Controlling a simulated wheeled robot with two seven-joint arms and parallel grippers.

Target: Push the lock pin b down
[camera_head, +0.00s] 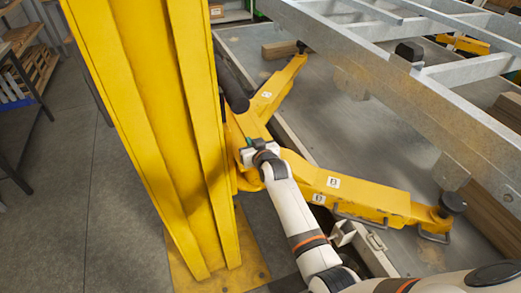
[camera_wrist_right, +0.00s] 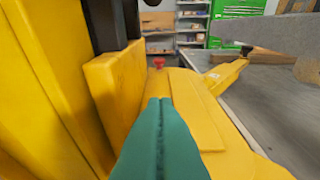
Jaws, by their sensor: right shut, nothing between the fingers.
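A lock pin with a red knob (camera_wrist_right: 158,63) stands upright on the yellow lift carriage in the right wrist view. No letter on the pin can be read, so I cannot tell whether it is pin b. My right gripper (camera_wrist_right: 160,102) has its green fingers pressed together and empty. In that view the fingertips are below the knob in the picture, with a gap between them. In the head view my right gripper (camera_head: 247,153) is over the carriage beside the yellow post, and I cannot make out the red knob there. My left gripper is not in view.
The tall yellow post (camera_head: 150,130) stands close on the left. Yellow lift arms (camera_head: 370,198) with B labels reach under the galvanized trailer frame (camera_head: 400,95). A grey platform (camera_head: 300,120) lies beneath. Open grey floor (camera_head: 60,225) is left of the post.

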